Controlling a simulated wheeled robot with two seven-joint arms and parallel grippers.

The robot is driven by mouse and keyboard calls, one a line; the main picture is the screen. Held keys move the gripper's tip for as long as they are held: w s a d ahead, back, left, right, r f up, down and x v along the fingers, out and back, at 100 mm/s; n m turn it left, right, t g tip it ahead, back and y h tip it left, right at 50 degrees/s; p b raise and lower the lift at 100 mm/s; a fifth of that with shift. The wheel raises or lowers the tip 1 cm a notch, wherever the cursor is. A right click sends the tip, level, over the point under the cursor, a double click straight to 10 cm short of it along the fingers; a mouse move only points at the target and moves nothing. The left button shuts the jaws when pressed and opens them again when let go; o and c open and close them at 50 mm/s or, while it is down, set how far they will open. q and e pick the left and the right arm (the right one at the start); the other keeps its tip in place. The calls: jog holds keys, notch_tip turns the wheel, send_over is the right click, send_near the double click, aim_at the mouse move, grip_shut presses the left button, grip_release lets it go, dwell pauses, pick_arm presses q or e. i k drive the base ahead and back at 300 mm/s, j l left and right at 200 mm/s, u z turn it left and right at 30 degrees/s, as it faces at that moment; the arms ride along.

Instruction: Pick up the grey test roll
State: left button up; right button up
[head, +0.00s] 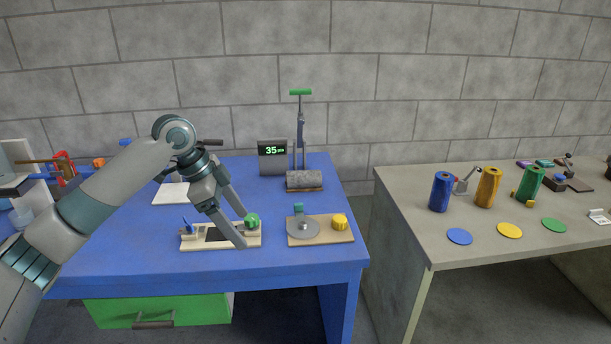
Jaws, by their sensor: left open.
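The grey test roll (304,180) lies on its side at the back right of the blue table (170,262), on a small wooden base in front of a stand with a green T-handle (300,92). My left gripper (247,232) is open, its fingers pointing down and right over a wooden board with a green knob (252,220). Nothing shows clearly held between the fingers. The gripper is in front and to the left of the roll, apart from it. My right gripper is out of view.
A grey table (400,200) at right bears blue, yellow and green rolls.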

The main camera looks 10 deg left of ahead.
aim_at(304, 178)
jog(key=i, duration=1.6)
